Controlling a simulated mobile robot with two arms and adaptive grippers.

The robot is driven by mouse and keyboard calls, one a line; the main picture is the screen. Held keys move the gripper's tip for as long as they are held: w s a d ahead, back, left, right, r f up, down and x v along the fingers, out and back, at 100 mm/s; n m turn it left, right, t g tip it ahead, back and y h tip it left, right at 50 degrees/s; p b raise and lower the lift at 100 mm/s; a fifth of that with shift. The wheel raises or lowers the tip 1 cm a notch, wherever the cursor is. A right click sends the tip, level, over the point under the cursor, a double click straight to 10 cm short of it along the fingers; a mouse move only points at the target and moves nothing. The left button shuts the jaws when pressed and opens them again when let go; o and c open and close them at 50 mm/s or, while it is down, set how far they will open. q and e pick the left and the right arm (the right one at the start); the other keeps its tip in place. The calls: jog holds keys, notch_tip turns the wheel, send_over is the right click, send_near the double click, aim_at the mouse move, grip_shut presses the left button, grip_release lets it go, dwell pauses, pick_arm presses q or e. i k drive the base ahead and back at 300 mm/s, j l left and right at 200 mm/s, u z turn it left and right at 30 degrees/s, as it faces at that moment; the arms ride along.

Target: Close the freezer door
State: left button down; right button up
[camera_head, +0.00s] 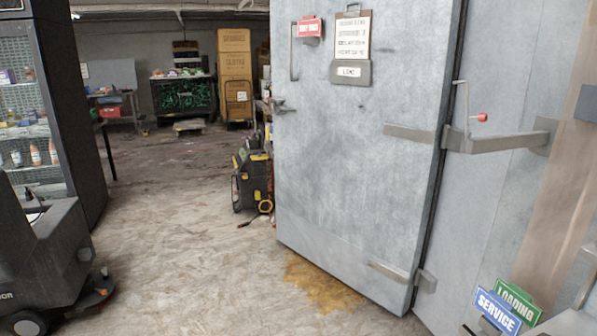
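The freezer door (365,170) is a large grey metal slab that fills the middle right of the head view. Its left edge is free, with the room showing past it. Its right side carries strap hinges, an upper one (410,132) and a lower one (390,271), beside a grey wall panel (497,190). A vertical bar handle (294,52) is near its upper left, and a latch (283,106) juts from its left edge. The doorway itself is not visible, so I cannot tell how far the door stands open. Neither gripper is in view.
A dark wheeled machine (45,262) stands at the lower left, before a glass-front cabinet (30,110). A black and yellow wheeled unit (252,180) stands left of the door edge. Service (498,311) and loading signs are at lower right. The floor (190,240) between is clear.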

aim_at(356, 163)
jog(key=i, duration=2.35)
